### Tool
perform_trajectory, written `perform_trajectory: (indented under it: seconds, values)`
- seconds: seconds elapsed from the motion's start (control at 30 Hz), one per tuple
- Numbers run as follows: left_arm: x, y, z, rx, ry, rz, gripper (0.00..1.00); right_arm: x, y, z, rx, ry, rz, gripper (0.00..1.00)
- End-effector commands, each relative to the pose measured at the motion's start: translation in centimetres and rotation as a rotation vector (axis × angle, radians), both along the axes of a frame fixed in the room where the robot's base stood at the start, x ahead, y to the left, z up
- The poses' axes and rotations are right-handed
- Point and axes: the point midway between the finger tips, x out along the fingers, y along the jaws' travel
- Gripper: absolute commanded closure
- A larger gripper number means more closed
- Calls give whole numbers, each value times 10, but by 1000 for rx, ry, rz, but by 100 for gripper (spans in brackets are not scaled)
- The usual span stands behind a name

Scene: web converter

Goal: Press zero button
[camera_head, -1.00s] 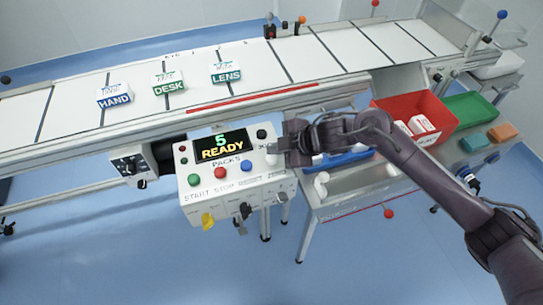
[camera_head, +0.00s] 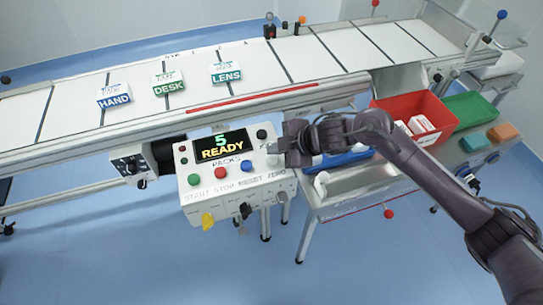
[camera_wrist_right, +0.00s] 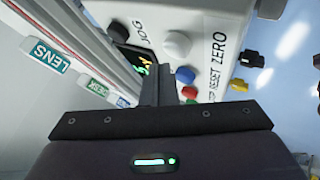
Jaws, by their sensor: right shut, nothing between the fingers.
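The white control box (camera_head: 242,178) carries a row of buttons: green START (camera_head: 194,180), red STOP (camera_head: 220,172) and blue RESET (camera_head: 246,166). In the right wrist view the pale round button (camera_wrist_right: 178,43) stands beside the ZERO lettering, near the blue button (camera_wrist_right: 185,74). My right gripper (camera_head: 274,155) is shut and empty, over the panel's right end. Its closed fingers (camera_wrist_right: 157,72) appear just beside the pale button in the wrist view; I cannot tell whether they touch it. My left gripper is not in view.
The panel display (camera_head: 222,146) reads 5 READY. A black JOG knob (camera_head: 262,134) sits above the row. The conveyor (camera_head: 280,65) runs behind, with HAND, DESK and LENS packs. A side table with a red bin (camera_head: 440,115) stands to the right.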

Motion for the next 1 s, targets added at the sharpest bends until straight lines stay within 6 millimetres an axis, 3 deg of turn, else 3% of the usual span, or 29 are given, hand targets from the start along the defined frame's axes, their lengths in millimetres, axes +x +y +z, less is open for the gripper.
perform_trajectory:
  seconds: [1.0]
  values:
    - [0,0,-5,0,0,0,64,0,0,-11,0,0,0,100]
